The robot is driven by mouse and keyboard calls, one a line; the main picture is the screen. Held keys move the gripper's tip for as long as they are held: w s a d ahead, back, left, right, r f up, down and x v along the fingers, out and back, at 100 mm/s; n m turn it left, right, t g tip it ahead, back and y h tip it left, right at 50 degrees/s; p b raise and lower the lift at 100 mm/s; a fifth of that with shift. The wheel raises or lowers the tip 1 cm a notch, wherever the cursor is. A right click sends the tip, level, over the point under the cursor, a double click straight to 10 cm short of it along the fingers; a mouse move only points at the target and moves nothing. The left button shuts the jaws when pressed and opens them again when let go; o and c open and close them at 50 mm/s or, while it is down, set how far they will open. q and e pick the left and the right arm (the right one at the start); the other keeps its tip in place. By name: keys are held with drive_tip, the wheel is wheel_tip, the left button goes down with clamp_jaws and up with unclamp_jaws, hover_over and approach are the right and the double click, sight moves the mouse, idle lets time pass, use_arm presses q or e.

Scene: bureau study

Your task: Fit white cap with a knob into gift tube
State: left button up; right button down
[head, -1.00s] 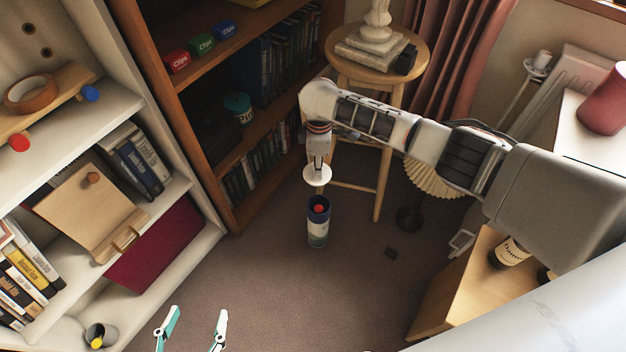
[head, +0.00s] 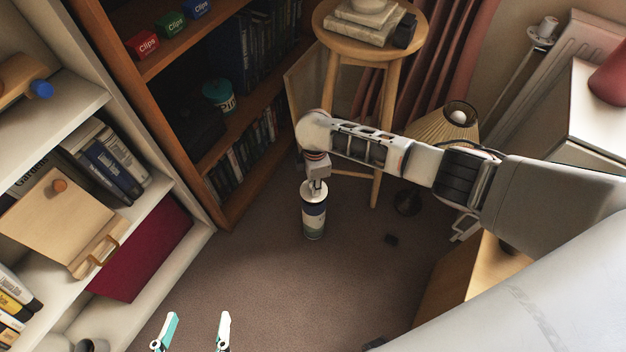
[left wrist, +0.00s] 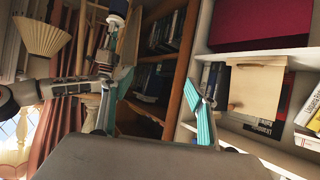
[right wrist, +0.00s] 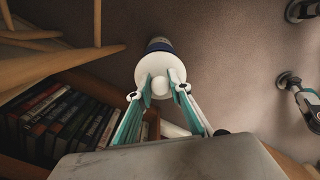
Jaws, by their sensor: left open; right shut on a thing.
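The gift tube (head: 314,222) stands upright on the carpet in the head view, dark blue above and pale below. The white cap with a knob (head: 313,187) is at its top, covering the mouth. Whether it is seated or just above the rim I cannot tell. My right gripper (right wrist: 168,85) is shut on the cap's knob; the white disc (right wrist: 150,68) hides most of the tube (right wrist: 159,45) in the right wrist view. My left gripper (head: 193,332) is open and empty at the bottom of the head view, well apart from the tube.
A brown bookcase (head: 229,187) stands behind and left of the tube. A wooden stool (head: 365,50) and a pleated lamp (head: 440,135) are behind it. A white shelf unit (head: 165,255) is at left. Carpet in front is clear.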

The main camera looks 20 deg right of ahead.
drive_tip(key=shift+f, duration=0.2)
use_arm(q)
drive_tip(key=shift+w+r, duration=0.35)
use_arm(e)
drive_tip(key=shift+r, duration=0.1)
use_arm(q)
drive_tip(key=shift+s+f, duration=0.15)
drive_tip(key=shift+w+r, duration=0.2)
drive_tip(key=shift+r, duration=0.25)
idle(0.7)
drive_tip(key=shift+s+f+b, duration=0.2)
drive_tip(key=shift+s+f, duration=0.1)
drive_tip(key=shift+f, duration=0.3)
drive_tip(key=shift+s+f+b, duration=0.15)
drive_tip(key=shift+s+f, duration=0.1)
drive_tip(key=shift+f, duration=0.3)
use_arm(e)
drive_tip(key=shift+f, duration=1.55)
drive_tip(key=c, duration=1.8)
unclamp_jaws()
drive_tip(key=shift+o, duration=0.5)
drive_tip(key=o, duration=0.4)
